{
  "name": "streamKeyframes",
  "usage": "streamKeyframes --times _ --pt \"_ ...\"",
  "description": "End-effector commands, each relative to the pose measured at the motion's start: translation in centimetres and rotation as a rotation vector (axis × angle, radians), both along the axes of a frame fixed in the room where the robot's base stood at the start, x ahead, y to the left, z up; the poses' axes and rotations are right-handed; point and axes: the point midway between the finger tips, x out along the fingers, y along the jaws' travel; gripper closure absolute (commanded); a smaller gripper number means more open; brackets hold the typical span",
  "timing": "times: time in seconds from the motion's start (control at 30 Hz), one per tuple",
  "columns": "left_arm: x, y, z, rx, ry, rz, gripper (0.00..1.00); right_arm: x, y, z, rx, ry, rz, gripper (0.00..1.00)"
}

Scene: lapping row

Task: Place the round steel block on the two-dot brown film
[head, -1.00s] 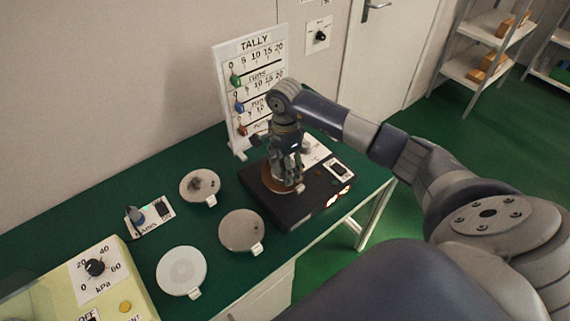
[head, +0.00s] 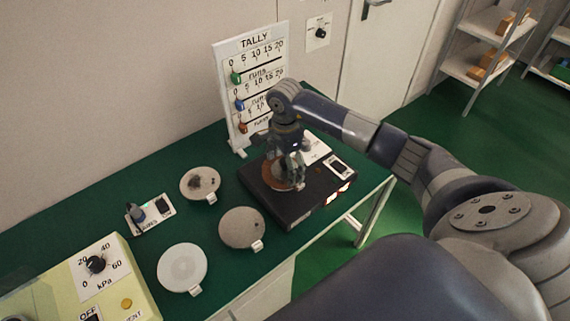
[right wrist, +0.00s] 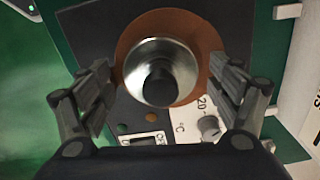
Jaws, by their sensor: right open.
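The round steel block (right wrist: 160,72), shiny with a dark knob on top, sits on a flat round orange-brown disc (right wrist: 192,27) in the right wrist view. This disc (head: 272,178) lies on a black box in the head view. My right gripper (right wrist: 163,88) is open, with one finger on each side of the block, and points down over it. In the head view my right gripper (head: 291,172) hides most of the block. I cannot make out dots on the orange-brown disc. My left gripper is out of view.
Three tabbed discs lie left of the black box (head: 310,200): one with a dark smudge (head: 205,180), a grey-brown one (head: 242,228) and a white one (head: 182,268). A tally board (head: 245,62) stands behind. A yellow-green kPa panel (head: 128,285) is at the lower left.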

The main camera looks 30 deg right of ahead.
Motion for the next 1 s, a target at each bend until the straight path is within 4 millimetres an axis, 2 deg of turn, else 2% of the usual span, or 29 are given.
streamKeyframes --times 0.17,0.4,0.53,0.7,1.0 --pt "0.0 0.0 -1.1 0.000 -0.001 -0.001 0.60 0.2 -0.1 2.9 0.000 -0.009 0.001 0.16" --pt "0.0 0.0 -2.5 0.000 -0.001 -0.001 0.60 0.2 -0.1 8.2 -0.001 -0.008 0.000 0.16" --pt "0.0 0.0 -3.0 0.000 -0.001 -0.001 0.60 0.1 0.0 10.3 0.000 -0.005 0.001 0.16" --pt "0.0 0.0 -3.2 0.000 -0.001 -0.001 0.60 0.1 0.0 11.7 0.000 -0.002 0.000 0.16" --pt "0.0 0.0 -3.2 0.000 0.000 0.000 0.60 0.0 0.0 12.0 0.000 -0.001 0.000 0.16"
